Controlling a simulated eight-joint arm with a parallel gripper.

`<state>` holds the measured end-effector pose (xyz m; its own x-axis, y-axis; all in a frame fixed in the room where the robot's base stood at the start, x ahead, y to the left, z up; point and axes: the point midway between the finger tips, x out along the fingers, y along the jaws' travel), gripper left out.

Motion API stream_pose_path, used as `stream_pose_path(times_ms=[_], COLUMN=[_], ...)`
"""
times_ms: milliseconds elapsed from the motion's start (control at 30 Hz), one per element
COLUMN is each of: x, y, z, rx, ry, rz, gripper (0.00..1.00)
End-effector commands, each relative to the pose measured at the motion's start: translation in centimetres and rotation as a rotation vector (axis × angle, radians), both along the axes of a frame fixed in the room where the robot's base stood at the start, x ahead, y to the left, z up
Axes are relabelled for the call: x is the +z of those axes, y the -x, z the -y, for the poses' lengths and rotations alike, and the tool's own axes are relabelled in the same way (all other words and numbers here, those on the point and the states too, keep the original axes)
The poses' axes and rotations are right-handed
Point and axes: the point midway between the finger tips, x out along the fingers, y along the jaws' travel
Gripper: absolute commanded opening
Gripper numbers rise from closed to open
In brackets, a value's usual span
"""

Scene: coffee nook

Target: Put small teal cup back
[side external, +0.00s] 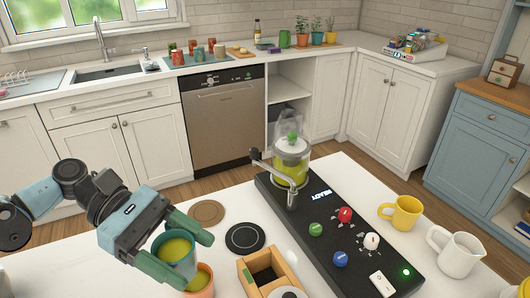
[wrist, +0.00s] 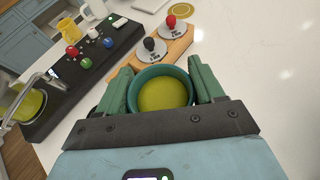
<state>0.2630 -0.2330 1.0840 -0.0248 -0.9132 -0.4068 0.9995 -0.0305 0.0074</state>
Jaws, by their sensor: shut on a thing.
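The small teal cup (side external: 176,251) is held between the green fingers of my gripper (side external: 191,258), which is shut on it. Yellow-green liquid shows inside it. It also shows in the wrist view (wrist: 135,88), where my gripper (wrist: 160,85) has one finger on each side of it. In the side view, the cup appears just above and overlapping an orange cup (side external: 203,284) that also shows yellow-green inside. I cannot tell whether the two cups touch.
A brown round coaster (side external: 206,212) and a black round coaster (side external: 245,238) lie bare on the white counter. A wooden holder (side external: 257,270) stands to their right. Beyond is a black machine (side external: 330,222) with buttons and a glass jar (side external: 291,166). A yellow mug (side external: 405,213) and white pitcher (side external: 456,254) stand right.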

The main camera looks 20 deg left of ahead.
Motion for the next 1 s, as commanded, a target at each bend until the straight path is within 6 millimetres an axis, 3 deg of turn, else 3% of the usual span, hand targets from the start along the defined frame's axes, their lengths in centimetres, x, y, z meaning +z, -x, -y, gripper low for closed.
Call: stream_pose_path(times_ms=[700,1000], x=[-5.9,-7.2], y=[-8.4,-9.2], z=[-5.3,-5.9], rx=[0.001,-0.001], ry=[0.001,0.001], rz=[-0.001,0.000], gripper=[0.22,0.22])
